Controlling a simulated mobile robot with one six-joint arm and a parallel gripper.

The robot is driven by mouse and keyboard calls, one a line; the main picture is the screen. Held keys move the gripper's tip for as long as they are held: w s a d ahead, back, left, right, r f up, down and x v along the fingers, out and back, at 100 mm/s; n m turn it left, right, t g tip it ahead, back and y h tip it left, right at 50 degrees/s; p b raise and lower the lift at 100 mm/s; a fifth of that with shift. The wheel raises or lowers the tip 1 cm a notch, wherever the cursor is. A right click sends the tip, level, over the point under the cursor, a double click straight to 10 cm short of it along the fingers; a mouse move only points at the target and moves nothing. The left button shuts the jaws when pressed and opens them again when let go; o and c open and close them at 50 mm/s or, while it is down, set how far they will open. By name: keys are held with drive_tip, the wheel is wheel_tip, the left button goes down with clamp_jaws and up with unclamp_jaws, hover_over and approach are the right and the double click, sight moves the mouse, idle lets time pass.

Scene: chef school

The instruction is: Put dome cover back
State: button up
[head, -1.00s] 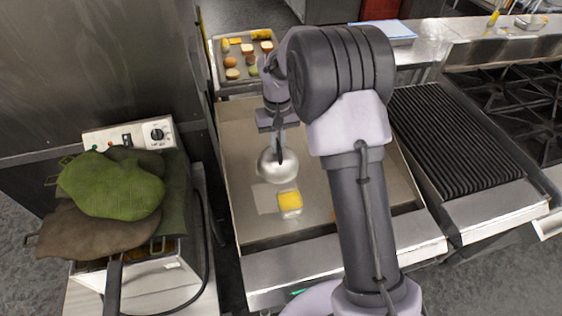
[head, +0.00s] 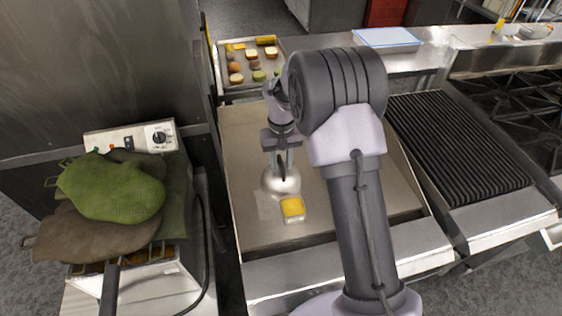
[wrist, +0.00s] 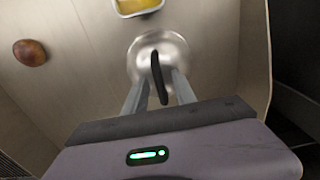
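The dome cover (head: 282,182) is a shiny silver dome with a black handle on top. It appears to rest upright on the flat griddle plate (head: 240,150). In the wrist view the dome cover (wrist: 140,62) lies straight ahead of my gripper (wrist: 161,75). My gripper (head: 281,166) is above it, its two fingers apart on either side of the black handle (wrist: 158,78). Gaps show between the handle and both fingers. The dome's underside is hidden.
A small clear dish with yellow food (head: 292,209) sits close in front of the dome, apart from it. A brown round item (wrist: 30,52) lies on the plate. A food tray (head: 243,85) is behind, a ribbed grill (head: 455,140) right, green oven mitts (head: 110,188) left.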

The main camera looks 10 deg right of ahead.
drive_tip(key=s+a+r+m+t+p, duration=0.1)
drive_tip(key=s+r+p, duration=0.15)
drive_tip(key=r, duration=0.85)
drive_tip(key=s+r+t+p, duration=0.1)
drive_tip(key=s+r, duration=0.3)
drive_tip(key=r, duration=0.8)
drive_tip(key=s+a+r+m+t+y, duration=0.1)
drive_tip(key=s+r+t, duration=0.1)
drive_tip(key=s, duration=1)
drive_tip(key=s+a+r+m+t+y, duration=0.1)
drive_tip(key=s+a+r+m, duration=0.1)
drive_tip(key=s, duration=0.9)
drive_tip(key=shift+s+r+t, duration=0.15)
drive_tip(key=shift+s+t, duration=0.2)
drive_tip(key=shift+t, duration=0.05)
